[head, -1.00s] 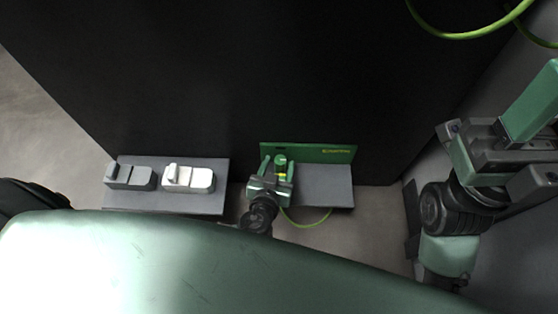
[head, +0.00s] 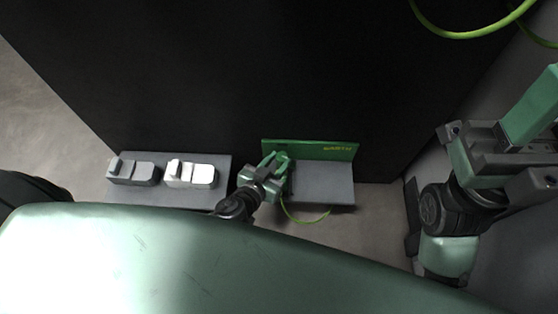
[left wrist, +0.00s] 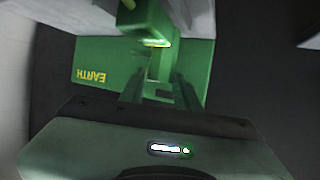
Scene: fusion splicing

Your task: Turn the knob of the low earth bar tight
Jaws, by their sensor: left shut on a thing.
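The low earth bar is a green plate (head: 325,150) with yellow EARTH lettering, standing along the back of a grey shelf at the foot of the dark cabinet. The plate (left wrist: 90,62) also shows in the left wrist view, with its lettering upside down. My left gripper (head: 279,162) is at the plate's left end, tilted, its fingers pointing up and right. In the left wrist view its two fingers (left wrist: 158,90) stand either side of the green knob (left wrist: 160,66) and are shut on it. The fingers partly hide the knob.
A second grey shelf (head: 135,193) to the left bears a grey block (head: 140,174) and a white block (head: 202,176). A thin green-yellow cable (head: 303,220) loops below the earth shelf (head: 335,190). Another cable (head: 455,36) hangs at top right.

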